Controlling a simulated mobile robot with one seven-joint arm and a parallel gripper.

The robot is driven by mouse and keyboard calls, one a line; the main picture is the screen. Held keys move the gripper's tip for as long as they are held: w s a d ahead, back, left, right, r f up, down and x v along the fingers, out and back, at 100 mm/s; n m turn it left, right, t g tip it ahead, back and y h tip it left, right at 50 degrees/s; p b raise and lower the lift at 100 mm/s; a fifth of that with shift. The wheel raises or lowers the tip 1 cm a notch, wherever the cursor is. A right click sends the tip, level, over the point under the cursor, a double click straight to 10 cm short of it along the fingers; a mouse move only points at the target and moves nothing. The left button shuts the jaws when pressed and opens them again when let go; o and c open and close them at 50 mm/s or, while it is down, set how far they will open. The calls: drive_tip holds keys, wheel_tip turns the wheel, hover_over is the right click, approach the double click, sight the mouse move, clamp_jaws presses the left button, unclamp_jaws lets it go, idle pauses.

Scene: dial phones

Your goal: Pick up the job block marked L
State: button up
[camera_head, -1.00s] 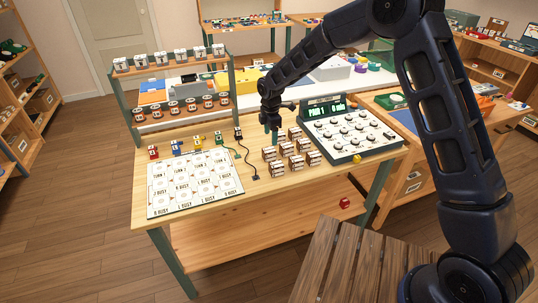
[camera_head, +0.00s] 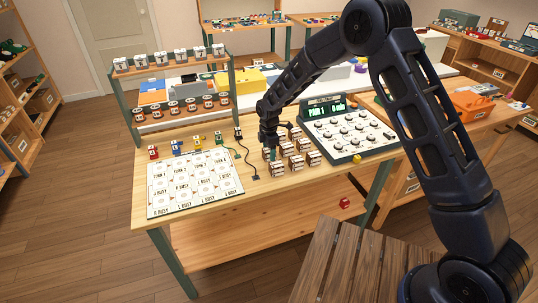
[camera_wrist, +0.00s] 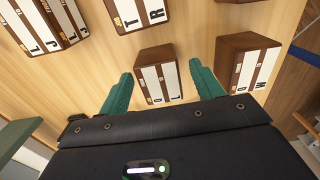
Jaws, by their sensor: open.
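Several brown job blocks with white lettered strips stand in a group on the table, seen in the head view. In the wrist view, a strip reading L (camera_wrist: 35,47) shows at the upper left, beside one reading J. My gripper (camera_head: 270,153) is low over the back left of the group. In the wrist view its two green fingers (camera_wrist: 162,86) are open, one on each side of a middle block (camera_wrist: 160,72). That block's letters are too small to read surely. I cannot tell whether the fingers reach down beside it. Nothing is held.
Other blocks stand close by, one reading T and R (camera_wrist: 138,14) and one to the right (camera_wrist: 245,62). A console with dials (camera_head: 350,133) stands right of the group. A white card board (camera_head: 193,183) lies left, with a dark cable (camera_head: 247,160) between.

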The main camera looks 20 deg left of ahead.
drive_tip(key=c, duration=1.1)
drive_tip(key=shift+r, duration=0.1)
